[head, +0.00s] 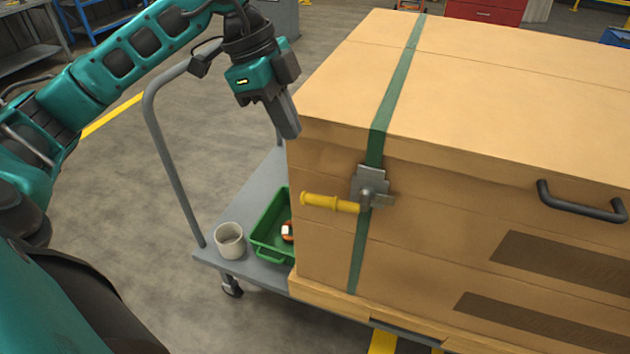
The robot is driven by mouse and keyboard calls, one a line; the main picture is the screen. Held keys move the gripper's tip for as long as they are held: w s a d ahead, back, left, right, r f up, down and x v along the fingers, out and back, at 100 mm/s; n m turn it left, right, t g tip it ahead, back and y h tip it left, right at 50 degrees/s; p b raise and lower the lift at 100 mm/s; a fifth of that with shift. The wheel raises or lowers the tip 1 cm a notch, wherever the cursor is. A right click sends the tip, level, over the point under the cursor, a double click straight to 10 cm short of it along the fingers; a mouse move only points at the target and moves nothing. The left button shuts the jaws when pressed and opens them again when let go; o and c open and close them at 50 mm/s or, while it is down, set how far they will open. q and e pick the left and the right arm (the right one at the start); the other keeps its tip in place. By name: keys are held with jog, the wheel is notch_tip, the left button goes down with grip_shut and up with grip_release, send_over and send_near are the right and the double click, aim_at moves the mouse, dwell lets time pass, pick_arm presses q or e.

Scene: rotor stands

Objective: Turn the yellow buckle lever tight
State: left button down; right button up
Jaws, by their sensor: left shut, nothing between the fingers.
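The yellow buckle lever (329,202) sticks out to the left from a grey metal buckle (370,186) on the front face of a large tan crate (450,165). The lever lies nearly level, tipped slightly down toward the buckle. A green strap (396,85) runs over the crate's top, behind the buckle and down the front. My left gripper (290,130) is above and left of the lever, near the crate's top left corner, apart from the lever. Its fingers point down and are shut with nothing between them. My right gripper is not in view.
A grey cart (215,258) with an upright tube handle (165,150) stands left of the crate. On it are a green tray (270,225) and a pale mug (229,240). A black handle (582,210) juts from the crate's front at right. Floor shows at left.

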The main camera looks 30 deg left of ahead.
pick_arm(q)
jog(key=shift+f, duration=0.15)
send_near(321, 199)
jog(key=x, duration=0.5)
jog(key=shift+d+f+b, duration=0.2)
jog(key=shift+b, duration=0.1)
jog(key=shift+w+f, duration=0.15)
jog(key=shift+f, duration=0.4)
jog(key=shift+f, duration=0.1)
